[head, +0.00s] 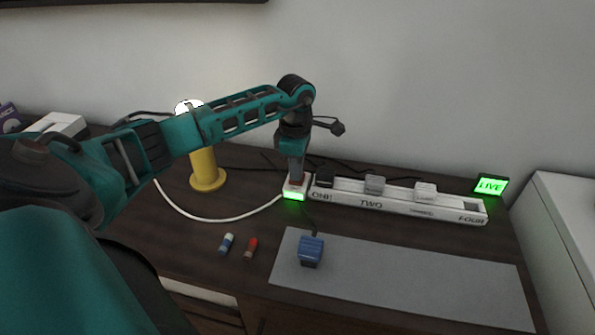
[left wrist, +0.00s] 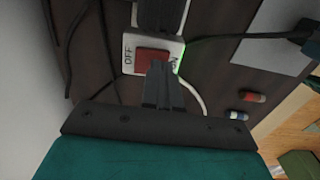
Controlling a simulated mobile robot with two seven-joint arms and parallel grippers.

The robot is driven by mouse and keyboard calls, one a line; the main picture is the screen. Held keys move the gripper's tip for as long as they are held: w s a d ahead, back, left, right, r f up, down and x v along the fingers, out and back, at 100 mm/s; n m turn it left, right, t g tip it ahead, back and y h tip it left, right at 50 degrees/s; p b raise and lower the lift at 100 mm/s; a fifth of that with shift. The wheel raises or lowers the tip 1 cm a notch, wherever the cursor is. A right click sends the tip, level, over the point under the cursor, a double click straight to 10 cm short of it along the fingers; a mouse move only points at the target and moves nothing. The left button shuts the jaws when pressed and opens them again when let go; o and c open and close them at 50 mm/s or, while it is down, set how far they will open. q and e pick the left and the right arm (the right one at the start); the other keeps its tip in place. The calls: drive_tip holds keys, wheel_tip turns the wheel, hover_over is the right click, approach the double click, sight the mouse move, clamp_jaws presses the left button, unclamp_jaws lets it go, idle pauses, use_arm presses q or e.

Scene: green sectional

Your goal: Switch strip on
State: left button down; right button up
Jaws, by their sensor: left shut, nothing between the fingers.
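The white power strip (head: 398,206) lies on the dark wooden desk, with sockets labelled ONE to FOUR. Its left end has a green light (head: 294,196), which is lit. In the left wrist view, the red rocker switch (left wrist: 147,55) sits between the words OFF and ON. My left gripper (head: 296,178) points down over this switch end, shut and empty. Its fingertips (left wrist: 158,68) are at the ON side of the switch and hide part of it; I cannot tell whether they touch. My right gripper is not in view.
A LIVE sign (head: 491,186) glows green at the right. A yellow lamp (head: 205,168) with a bright top stands left of the strip. A blue plug (head: 311,250) sits on a grey mat (head: 410,278). Two small cylinders (head: 226,244) (head: 250,248) lie nearby. Cables run behind the strip.

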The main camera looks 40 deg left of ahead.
use_arm(q)
wheel_tip(320, 180, up, 6)
drive_tip(key=p, duration=0.4)
drive_tip(key=shift+r, duration=0.15)
drive_tip(key=shift+s, duration=0.1)
idle(0.5)
